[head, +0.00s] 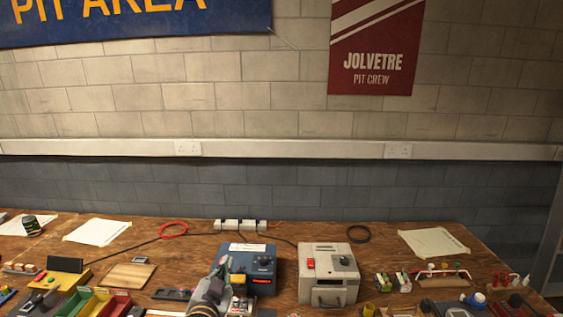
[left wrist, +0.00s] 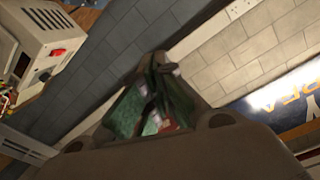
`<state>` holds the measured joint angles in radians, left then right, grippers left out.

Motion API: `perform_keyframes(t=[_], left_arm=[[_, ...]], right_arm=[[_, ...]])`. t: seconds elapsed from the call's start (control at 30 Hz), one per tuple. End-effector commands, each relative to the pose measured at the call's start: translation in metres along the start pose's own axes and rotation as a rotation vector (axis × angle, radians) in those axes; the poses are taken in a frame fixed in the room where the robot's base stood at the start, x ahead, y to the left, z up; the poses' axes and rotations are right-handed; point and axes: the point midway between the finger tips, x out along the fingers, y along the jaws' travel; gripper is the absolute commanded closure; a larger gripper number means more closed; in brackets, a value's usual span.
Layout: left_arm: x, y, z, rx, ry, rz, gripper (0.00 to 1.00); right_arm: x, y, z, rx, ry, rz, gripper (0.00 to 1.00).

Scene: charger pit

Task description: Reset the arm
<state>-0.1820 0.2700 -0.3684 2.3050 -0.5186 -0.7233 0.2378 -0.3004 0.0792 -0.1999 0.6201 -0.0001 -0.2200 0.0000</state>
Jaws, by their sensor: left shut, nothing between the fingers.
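My left gripper (head: 222,266) rises from the bottom edge of the head view, its tip in front of the left side of the blue charger box (head: 262,262). I cannot tell from this view whether it touches the box. In the left wrist view, its fingers (left wrist: 168,75) are together, with greenish pads and nothing held between them. The cream charger box (head: 328,272) stands to the right of the blue one; a pale box with a red switch (left wrist: 55,51) shows in the left wrist view. My right gripper is not in view.
Small parts crowd the right front. The block wall (head: 290,190) stands behind.

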Motion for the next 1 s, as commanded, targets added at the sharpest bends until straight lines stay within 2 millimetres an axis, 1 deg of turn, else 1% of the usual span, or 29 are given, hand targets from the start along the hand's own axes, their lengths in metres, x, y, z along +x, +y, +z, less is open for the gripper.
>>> perform_keyframes(t=[0.03, 0.1, 0.27, 0.4, 0.47, 0.5, 0.6, 0.7, 0.8, 1.0], left_arm=[[-0.005, -0.001, 0.016, -0.021, -0.059, 0.002, 1.00], [-0.012, -0.003, 0.038, -0.044, -0.143, 0.005, 1.00], [-0.034, -0.002, 0.088, -0.096, -0.335, 0.027, 1.00], [-0.060, 0.003, 0.129, -0.137, -0.502, 0.059, 1.00], [-0.073, 0.005, 0.145, -0.152, -0.573, 0.077, 1.00], [-0.083, 0.007, 0.156, -0.161, -0.621, 0.090, 1.00], [-0.107, 0.013, 0.179, -0.186, -0.734, 0.126, 1.00], [-0.130, 0.018, 0.197, -0.204, -0.830, 0.161, 1.00], [-0.148, 0.023, 0.208, -0.217, -0.899, 0.192, 1.00], [-0.176, 0.029, 0.224, -0.234, -1.001, 0.239, 1.00]], right_arm=[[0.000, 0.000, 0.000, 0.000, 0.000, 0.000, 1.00], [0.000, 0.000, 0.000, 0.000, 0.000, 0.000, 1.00], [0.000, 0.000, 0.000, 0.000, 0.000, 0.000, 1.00], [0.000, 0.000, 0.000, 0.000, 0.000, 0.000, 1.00], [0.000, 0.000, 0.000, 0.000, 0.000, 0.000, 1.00], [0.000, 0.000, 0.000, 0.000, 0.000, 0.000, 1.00], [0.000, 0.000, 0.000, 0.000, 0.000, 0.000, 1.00], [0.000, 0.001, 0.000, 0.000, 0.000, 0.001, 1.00], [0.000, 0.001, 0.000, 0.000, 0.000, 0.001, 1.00], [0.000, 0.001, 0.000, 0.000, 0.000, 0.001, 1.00]])
